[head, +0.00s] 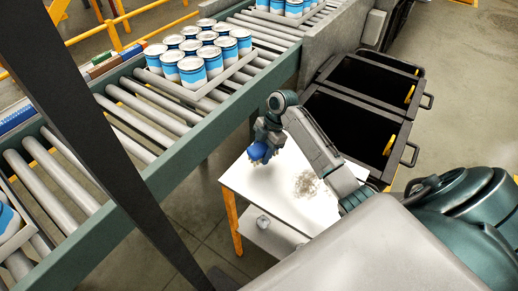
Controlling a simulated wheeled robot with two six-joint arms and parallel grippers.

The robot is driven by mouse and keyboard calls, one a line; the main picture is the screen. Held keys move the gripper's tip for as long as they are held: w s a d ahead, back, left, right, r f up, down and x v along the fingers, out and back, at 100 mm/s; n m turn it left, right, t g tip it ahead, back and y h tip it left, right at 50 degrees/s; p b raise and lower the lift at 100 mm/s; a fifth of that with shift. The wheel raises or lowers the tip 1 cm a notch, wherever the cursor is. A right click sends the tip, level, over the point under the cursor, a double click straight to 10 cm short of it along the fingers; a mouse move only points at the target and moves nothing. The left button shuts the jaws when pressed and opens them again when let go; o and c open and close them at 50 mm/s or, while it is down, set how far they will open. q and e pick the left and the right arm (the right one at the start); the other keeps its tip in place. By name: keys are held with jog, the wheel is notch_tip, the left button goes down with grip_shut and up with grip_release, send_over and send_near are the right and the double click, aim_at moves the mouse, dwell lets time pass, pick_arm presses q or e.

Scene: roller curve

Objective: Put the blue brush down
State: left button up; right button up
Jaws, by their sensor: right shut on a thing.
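The blue brush (259,152) is in my right gripper (263,144), over the back left part of a small white table (262,191). The gripper is shut on it. I cannot tell whether the brush touches the tabletop. A patch of grey-brown debris (307,184) lies on the table, to the right of the brush. My left gripper is not in view.
A roller conveyor (172,158) runs along the left, carrying a tray of blue and white cans (192,70). Black open bins (343,120) with yellow-marked handles stand behind the table. A small grey object (263,222) sits on the lower shelf.

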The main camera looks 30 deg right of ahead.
aim_at(259, 146)
jog(key=w, duration=0.1)
jog(key=w+d, duration=0.1)
jog(key=w, duration=0.1)
jog(key=shift+f, duration=0.1)
jog(key=shift+f+p, duration=0.2)
jog(key=shift+p, duration=0.2)
notch_tip(259, 146, down, 3)
jog(key=shift+r+p, duration=0.1)
jog(key=shift+p, duration=0.55)
jog(key=shift+f, duration=0.2)
jog(key=shift+f, duration=0.1)
